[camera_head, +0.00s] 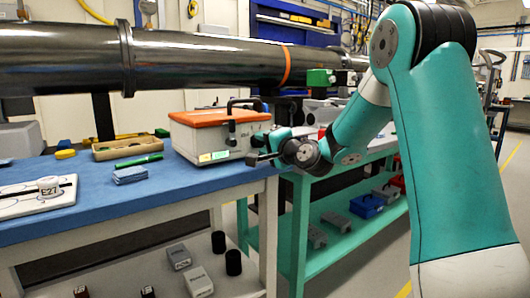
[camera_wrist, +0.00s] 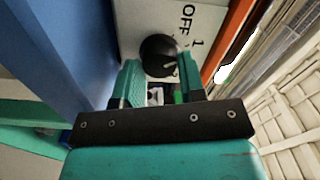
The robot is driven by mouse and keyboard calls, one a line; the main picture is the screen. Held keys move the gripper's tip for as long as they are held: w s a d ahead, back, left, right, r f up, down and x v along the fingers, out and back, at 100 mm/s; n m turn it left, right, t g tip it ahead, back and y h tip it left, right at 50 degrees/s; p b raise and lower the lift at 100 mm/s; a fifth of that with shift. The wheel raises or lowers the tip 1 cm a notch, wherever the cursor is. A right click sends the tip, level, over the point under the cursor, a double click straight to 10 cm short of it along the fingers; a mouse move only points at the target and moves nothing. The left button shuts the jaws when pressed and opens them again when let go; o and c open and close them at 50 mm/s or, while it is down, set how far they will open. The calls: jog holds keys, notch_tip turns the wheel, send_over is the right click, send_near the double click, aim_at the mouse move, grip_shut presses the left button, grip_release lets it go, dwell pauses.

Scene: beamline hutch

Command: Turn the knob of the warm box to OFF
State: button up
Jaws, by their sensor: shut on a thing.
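The warm box (camera_head: 205,143) is white with an orange lid and stands at the right end of the blue bench top. Its panel (camera_wrist: 145,15) fills the top middle of the wrist view, with the label OFF (camera_wrist: 188,17) and a mark like a 1 beside it. The black round knob (camera_wrist: 157,50) sits on this panel; a small pale mark shows on its lower right. My gripper (camera_wrist: 157,70) is shut on the knob, one teal finger on each side. In the head view my gripper (camera_head: 260,156) is at the box's right end, and the knob is hidden.
A green marker (camera_head: 138,161), a folded blue cloth (camera_head: 130,174) and a wooden tray (camera_head: 128,147) lie left of the box. A large dark pipe (camera_head: 200,58) runs above the bench. A teal cart (camera_head: 325,255) stands close on the right, below my arm.

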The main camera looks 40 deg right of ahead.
jog(key=n+b, duration=0.3)
jog(key=n, duration=0.1)
jog(key=shift+f, duration=0.2)
jog(key=shift+r+n+b, duration=0.1)
jog(key=shift+n+b, duration=0.6)
jog(key=shift+n, duration=0.1)
jog(key=o, duration=0.9)
jog(key=shift+r, duration=0.1)
jog(key=shift+o, duration=0.2)
jog(key=shift+s, duration=0.1)
jog(key=s+b, duration=0.1)
jog(key=s, duration=1.6)
jog(key=shift+s+d, duration=0.15)
jog(key=shift+d, duration=0.1)
